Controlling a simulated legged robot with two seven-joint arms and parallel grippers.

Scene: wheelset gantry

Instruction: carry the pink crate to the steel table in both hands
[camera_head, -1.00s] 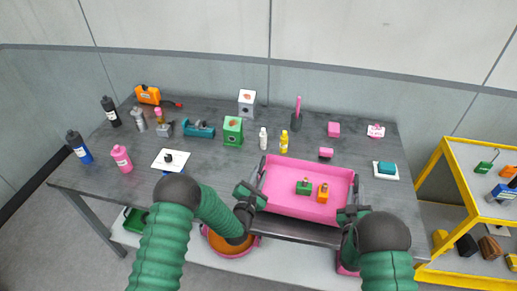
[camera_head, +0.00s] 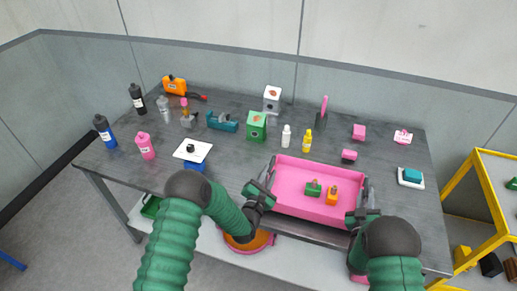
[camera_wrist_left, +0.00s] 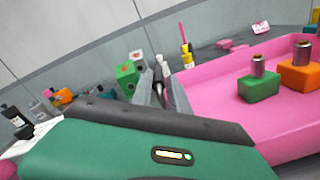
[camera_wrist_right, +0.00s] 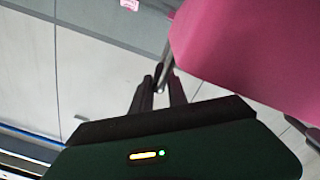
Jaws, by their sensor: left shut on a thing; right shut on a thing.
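The pink crate (camera_head: 291,208) is at the front edge of the dark steel table (camera_head: 240,168), overlapping it in the head view. I cannot tell whether it rests on the top or hangs just above. A green block (camera_head: 313,189) and an orange block (camera_head: 332,197), each with a metal cylinder on top, stand inside. My left gripper (camera_head: 262,190) is shut on the crate's left side. My right gripper (camera_head: 362,215) is shut on its right side. The crate also shows in the left wrist view (camera_wrist_left: 215,105) and the right wrist view (camera_wrist_right: 235,50). The fingertips are partly hidden.
A green box (camera_head: 257,127), a white bottle (camera_head: 286,136), a yellow bottle (camera_head: 307,141) and a pink block (camera_head: 349,155) stand behind the crate. A sponge dish (camera_head: 410,178) lies right. A yellow-framed rack (camera_head: 490,195) stands right of the table. An orange bowl (camera_head: 250,244) sits below.

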